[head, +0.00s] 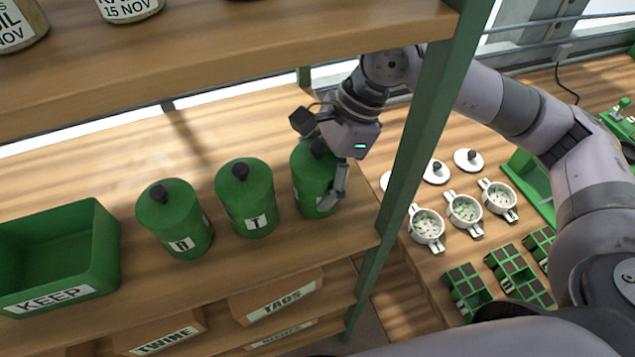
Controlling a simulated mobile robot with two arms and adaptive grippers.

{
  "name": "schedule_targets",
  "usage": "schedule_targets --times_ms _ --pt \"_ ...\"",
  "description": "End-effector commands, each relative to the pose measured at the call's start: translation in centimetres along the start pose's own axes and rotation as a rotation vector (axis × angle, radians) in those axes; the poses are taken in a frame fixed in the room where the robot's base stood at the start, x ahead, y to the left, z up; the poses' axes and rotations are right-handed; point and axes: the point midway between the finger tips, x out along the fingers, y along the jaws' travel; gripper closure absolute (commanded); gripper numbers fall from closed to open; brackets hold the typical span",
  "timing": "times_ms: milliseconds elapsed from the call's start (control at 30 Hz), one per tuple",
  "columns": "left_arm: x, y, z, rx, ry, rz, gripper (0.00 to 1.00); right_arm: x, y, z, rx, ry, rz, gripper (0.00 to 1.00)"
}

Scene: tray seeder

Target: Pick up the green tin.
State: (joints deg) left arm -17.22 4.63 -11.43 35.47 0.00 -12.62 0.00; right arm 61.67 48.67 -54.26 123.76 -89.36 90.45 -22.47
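Three green lidded tins with black knobs stand upright in a row on the wooden shelf. The left tin (176,222) has a label that seems to read A, and the middle tin (246,198) one that reads T. The right tin (308,178) is partly covered by my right gripper (328,180), which reaches in from the right. One finger lies along the tin's front right side. The other finger is hidden, so I cannot tell whether the grip is closed on the tin. The tin appears to rest on the shelf. My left gripper is not in view.
A green KEEP bin (60,262) stands at the left of the shelf. A green shelf post (418,130) stands close to my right arm, and an upper shelf (220,50) hangs above. White pots (464,212) and green seed trays (520,275) occupy the bench at right.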

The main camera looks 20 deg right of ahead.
Motion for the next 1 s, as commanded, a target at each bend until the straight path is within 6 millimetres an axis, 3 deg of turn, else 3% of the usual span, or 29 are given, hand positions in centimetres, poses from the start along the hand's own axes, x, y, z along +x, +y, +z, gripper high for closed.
schedule_targets --times_ms 367,733,1000 --pt "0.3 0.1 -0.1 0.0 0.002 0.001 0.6 -0.3 -0.1 0.2 -0.001 -0.002 -0.001 0.71" --pt "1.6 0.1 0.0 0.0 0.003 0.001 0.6 -3.2 -0.1 1.4 -0.002 -0.002 -0.003 0.71" --pt "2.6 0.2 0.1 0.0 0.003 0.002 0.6 -4.2 -0.1 -1.5 0.004 0.0 -0.002 0.71"
